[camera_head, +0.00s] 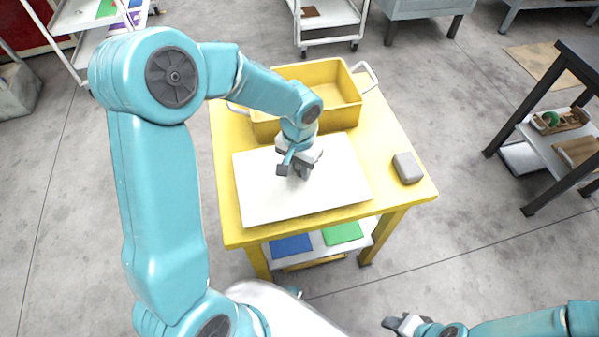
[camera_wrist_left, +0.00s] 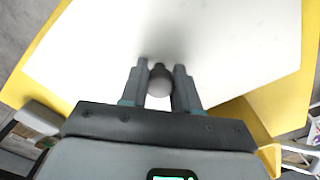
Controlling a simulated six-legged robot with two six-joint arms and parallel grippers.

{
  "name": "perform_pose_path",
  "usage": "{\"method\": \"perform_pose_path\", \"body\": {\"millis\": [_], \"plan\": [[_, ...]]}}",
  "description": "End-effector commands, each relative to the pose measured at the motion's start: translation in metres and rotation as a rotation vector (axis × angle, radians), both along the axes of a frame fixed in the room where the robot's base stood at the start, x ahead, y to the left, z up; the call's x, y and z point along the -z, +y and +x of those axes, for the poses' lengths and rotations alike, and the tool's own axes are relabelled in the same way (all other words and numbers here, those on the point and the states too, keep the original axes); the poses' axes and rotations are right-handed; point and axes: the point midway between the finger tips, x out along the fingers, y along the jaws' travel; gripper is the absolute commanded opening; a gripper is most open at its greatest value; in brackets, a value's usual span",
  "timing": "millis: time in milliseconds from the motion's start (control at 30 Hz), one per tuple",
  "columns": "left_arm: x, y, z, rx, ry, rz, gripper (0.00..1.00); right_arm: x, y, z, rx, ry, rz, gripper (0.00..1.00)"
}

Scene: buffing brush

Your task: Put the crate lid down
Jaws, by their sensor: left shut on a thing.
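The crate lid (camera_head: 333,184) is a flat white panel lying over the front part of the yellow table, in front of the yellow crate (camera_head: 347,83). It fills much of the left wrist view (camera_wrist_left: 225,45). My left gripper (camera_head: 296,171) is above the middle of the lid. In the left wrist view its fingers (camera_wrist_left: 160,85) are shut on a dark round knob (camera_wrist_left: 160,78) on the lid. I cannot tell whether the lid rests fully on the table. My right gripper (camera_head: 404,325) is at the bottom edge, apart from the table; its fingers are too small to read.
The yellow table (camera_head: 418,194) holds a grey block (camera_head: 407,168) right of the lid. Its lower shelf carries a blue sheet (camera_head: 291,245) and a green sheet (camera_head: 342,233). A black shelf unit (camera_head: 545,95) stands at right, and a white cart (camera_head: 328,18) behind.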

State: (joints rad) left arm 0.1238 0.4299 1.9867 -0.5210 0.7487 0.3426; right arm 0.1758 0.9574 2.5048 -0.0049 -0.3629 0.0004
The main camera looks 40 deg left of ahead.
Motion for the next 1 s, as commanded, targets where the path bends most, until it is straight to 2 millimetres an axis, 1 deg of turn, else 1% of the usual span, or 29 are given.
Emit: {"method": "perform_pose_path", "body": {"millis": [33, 133, 367, 500, 533, 600, 867, 967, 1000], "plan": [[0.012, 0.000, 0.000, 0.000, 0.005, 0.001, 0.00, 0.003, 0.000, 0.000, 0.000, 0.000, 0.000, 0.45], [0.025, 0.000, 0.000, -0.001, 0.004, 0.000, 0.00, 0.005, 0.000, 0.000, 0.000, 0.000, 0.000, 0.45], [0.025, 0.000, 0.001, -0.001, 0.000, 0.000, 0.00, 0.004, 0.000, 0.000, 0.000, 0.000, 0.000, 0.45], [0.030, 0.000, 0.001, -0.001, 0.000, 0.000, 0.00, 0.009, 0.000, 0.000, 0.000, 0.000, 0.000, 0.45], [0.029, 0.000, 0.001, -0.001, 0.001, 0.000, 0.37, 0.008, 0.000, 0.000, 0.000, 0.000, 0.000, 0.45], [0.028, 0.000, 0.001, -0.001, 0.001, 0.000, 0.56, 0.007, 0.000, 0.000, 0.000, 0.000, 0.000, 0.45], [0.028, 0.000, 0.001, -0.001, 0.001, 0.000, 0.56, 0.007, 0.000, 0.000, 0.000, 0.000, 0.000, 0.45], [0.021, 0.000, 0.001, -0.001, 0.001, 0.001, 0.56, 0.000, 0.000, 0.000, 0.000, 0.000, 0.000, 0.45], [0.018, 0.000, 0.002, -0.002, -0.001, 0.001, 0.56, 0.002, 0.000, 0.000, 0.000, 0.000, 0.000, 0.45]]}}
